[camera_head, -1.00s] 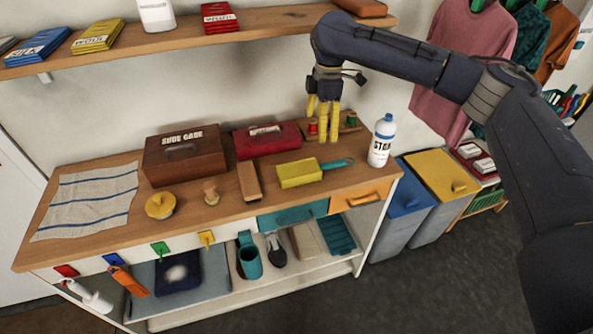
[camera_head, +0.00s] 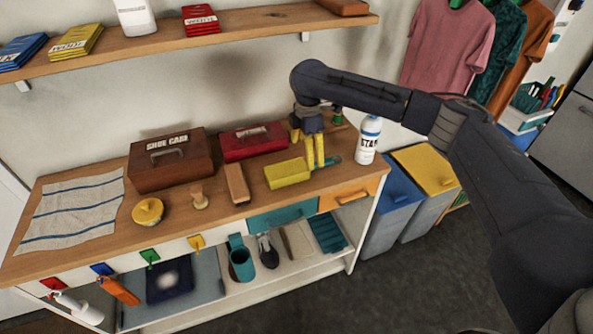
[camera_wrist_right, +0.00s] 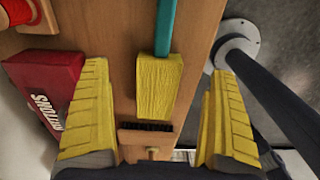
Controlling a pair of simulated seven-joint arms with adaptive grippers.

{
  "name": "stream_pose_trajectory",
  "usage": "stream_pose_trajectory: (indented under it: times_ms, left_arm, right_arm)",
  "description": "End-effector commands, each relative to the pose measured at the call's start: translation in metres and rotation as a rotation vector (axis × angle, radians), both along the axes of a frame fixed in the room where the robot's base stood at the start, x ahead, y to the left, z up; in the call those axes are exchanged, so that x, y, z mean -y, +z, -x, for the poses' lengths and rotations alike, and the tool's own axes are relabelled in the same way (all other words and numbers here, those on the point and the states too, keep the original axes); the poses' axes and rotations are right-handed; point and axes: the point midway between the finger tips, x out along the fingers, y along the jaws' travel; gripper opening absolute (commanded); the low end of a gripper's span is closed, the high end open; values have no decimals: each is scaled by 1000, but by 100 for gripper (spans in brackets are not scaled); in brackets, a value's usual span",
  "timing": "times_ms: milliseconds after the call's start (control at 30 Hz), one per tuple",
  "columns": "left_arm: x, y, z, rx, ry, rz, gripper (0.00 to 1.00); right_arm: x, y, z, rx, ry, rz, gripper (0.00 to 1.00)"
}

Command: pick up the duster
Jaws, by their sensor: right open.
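The duster, with a yellow block head (camera_head: 288,173) and a teal handle (camera_head: 334,160), lies on the wooden worktop, handle to the right. In the right wrist view its yellow head (camera_wrist_right: 158,88) is between my fingers, with the teal handle (camera_wrist_right: 166,25) running to the top edge. My right gripper (camera_head: 315,162) is open above the duster, near where handle and head meet, and hides part of it. In the wrist view both yellow fingers (camera_wrist_right: 157,75) stand clear of the head on either side. My left gripper is not in view.
A red box (camera_head: 258,142) and a brown shoe care box (camera_head: 170,160) stand behind and left. A wooden brush (camera_head: 237,184) lies just left of the duster. A white bottle (camera_head: 368,145) stands right. A shelf (camera_head: 250,27) runs above.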

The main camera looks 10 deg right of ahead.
Motion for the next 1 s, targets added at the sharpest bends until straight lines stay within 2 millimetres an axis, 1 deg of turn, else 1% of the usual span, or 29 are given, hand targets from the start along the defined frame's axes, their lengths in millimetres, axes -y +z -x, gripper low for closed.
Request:
stream_pose_trajectory:
  times_ms: [167, 500, 600, 700, 933, 967, 1000]
  left_arm:
    - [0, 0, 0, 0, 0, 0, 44]
    - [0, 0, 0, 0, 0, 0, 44]
    - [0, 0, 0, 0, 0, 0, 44]
    - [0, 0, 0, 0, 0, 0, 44]
    - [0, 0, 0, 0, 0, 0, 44]
    - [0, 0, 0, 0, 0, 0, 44]
    - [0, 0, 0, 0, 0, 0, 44]
  right_arm:
    - [0, -6, 0, 0, -1, 0, 93]
    - [-1, -45, 1, -2, -1, -1, 93]
    - [-2, -52, 1, -1, -1, -1, 93]
    - [-1, -56, 1, -1, -1, 0, 93]
    - [-1, -56, 0, 0, -1, 0, 93]
    - [-1, -56, 0, 0, -1, 0, 93]
    - [-1, -56, 0, 0, -1, 0, 88]
